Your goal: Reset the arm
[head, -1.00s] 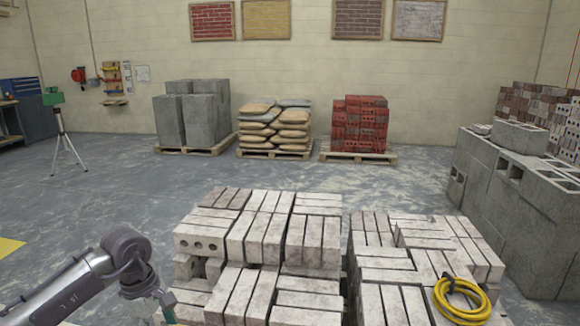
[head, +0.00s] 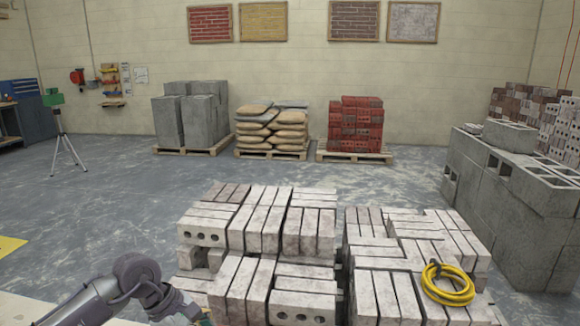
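My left arm comes in at the bottom left of the head view, bent at a grey joint. Its end is at the bottom edge, in front of the left stack of pale bricks (head: 262,222). Only a small part of the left gripper (head: 203,318) shows there, cut off by the frame edge, so its fingers cannot be made out. My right arm and gripper are not in view.
A right brick stack (head: 400,240) carries a coiled yellow hose (head: 447,284). A grey block wall (head: 500,195) stands at right. Pallets with grey blocks (head: 190,115), sacks (head: 272,128) and red bricks (head: 355,125) stand behind. Floor (head: 120,200) at left is open.

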